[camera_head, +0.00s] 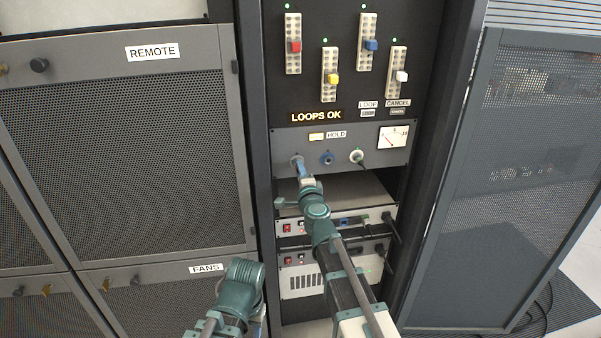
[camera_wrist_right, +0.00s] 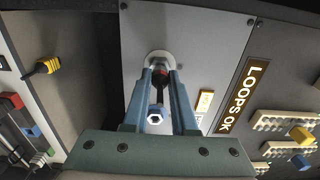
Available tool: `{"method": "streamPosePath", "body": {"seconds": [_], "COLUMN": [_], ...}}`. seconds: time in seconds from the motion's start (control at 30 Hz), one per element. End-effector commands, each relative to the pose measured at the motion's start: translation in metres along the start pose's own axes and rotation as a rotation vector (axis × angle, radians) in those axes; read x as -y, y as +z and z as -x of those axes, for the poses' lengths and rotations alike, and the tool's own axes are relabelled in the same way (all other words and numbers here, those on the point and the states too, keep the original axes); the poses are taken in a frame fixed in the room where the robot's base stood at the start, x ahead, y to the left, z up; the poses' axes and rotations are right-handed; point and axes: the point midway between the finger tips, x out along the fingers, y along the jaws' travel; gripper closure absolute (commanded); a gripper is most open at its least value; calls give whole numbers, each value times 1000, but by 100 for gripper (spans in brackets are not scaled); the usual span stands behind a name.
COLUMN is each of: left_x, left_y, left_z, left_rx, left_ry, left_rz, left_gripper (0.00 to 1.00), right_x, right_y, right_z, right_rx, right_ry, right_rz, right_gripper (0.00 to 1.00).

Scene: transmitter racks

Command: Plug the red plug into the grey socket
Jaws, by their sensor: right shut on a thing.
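The red plug (camera_wrist_right: 161,75), with a dark body, is between the blue fingers of my right gripper (camera_wrist_right: 161,80) in the right wrist view. The gripper is shut on it. The plug's front end meets the pale grey round socket (camera_wrist_right: 152,59); how deep it sits I cannot tell. In the head view my right gripper (camera_head: 303,170) is at the leftmost socket (camera_head: 296,159) of the grey panel, and its fingers hide the plug. My left arm shows at the bottom, but its gripper is not seen.
To the right of the grey socket are a blue socket (camera_head: 327,158) and a pale socket (camera_head: 357,156) with a dark plug or cable. A shelf (camera_head: 345,190) and cabled units lie below. Mesh doors (camera_head: 130,150) flank the rack.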

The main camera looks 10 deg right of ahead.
Motion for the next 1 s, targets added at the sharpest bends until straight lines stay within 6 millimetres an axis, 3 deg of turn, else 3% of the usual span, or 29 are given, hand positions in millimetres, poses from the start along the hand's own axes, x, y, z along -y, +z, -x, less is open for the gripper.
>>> {"method": "streamPosePath", "body": {"seconds": [0.4, 0.43, 0.6, 1.0], "left_x": [0, 0, 0, 0], "left_y": [0, 0, 0, 0], "left_z": [0, 0, 0, 0], "left_rx": [0, 0, 0, 0], "left_ry": [0, 0, 0, 0], "left_rz": [0, 0, 0, 0], "left_gripper": [50, 50, 50, 50], "right_x": [0, 0, 0, 0], "right_y": [0, 0, 0, -2], "right_z": [-9, -8, -8, -1], "right_rx": [0, 0, 0, 0], "right_ry": [0, 0, 0, 0], "right_rz": [0, 0, 0, 0], "right_gripper": [100, 71, 40, 40]}}
